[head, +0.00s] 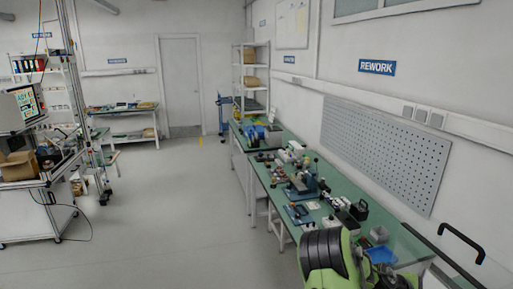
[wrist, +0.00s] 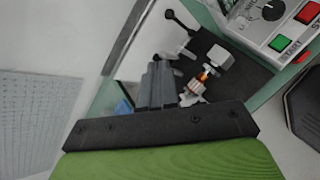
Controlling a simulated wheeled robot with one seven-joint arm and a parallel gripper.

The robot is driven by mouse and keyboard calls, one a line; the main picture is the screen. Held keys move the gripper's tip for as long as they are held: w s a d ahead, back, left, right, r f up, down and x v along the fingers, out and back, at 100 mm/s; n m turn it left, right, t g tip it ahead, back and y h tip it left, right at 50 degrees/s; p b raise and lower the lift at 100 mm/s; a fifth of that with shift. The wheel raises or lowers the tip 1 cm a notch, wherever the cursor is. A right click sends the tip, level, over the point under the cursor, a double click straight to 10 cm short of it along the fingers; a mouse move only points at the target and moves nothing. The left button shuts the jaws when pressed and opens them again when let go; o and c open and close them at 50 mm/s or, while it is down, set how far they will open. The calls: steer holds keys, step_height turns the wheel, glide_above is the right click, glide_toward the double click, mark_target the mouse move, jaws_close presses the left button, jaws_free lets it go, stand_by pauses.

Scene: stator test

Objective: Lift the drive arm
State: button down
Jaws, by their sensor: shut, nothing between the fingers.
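In the wrist view, my gripper (wrist: 157,68) reaches up from its black palm with its grey fingers together, holding nothing. Ahead of it is a small dark fixture with a thin dark lever ending in a black ball (wrist: 169,14); this looks like the drive arm, though I cannot be sure. The lever is apart from the fingertips. A light grey block (wrist: 219,57) and a small part with copper-orange windings (wrist: 203,76) sit just right of the fingers. In the head view my gripper is not visible, and I cannot pick out the drive arm.
A control box (wrist: 278,22) with a dial and green and red buttons stands at upper right in the wrist view. In the head view, the green bench (head: 283,203) carries several tools and fixtures, with a blue tray (head: 381,255) near my arm.

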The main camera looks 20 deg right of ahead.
steer(key=w+a+r+m+t+y+b, duration=0.2)
steer(key=w+a+r+m+t+y, duration=0.15)
steer(key=a, duration=1.05)
steer(key=w+a+r+m+t+y+b, duration=0.2)
steer(key=a+r+m+t+y, duration=0.15)
steer(key=a, duration=1.05)
steer(key=s+a+r+t+y+b, duration=0.1)
steer(key=s+a, duration=0.5)
steer(key=a, duration=0.2)
steer(key=s+a+r+t+y+b, duration=0.1)
steer(key=s+a+y, duration=0.1)
steer(key=s+a, duration=0.4)
steer(key=a, duration=0.2)
steer(key=shift+a+r+b, duration=0.3)
steer(key=shift+r, duration=0.1)
steer(key=shift+s, duration=0.1)
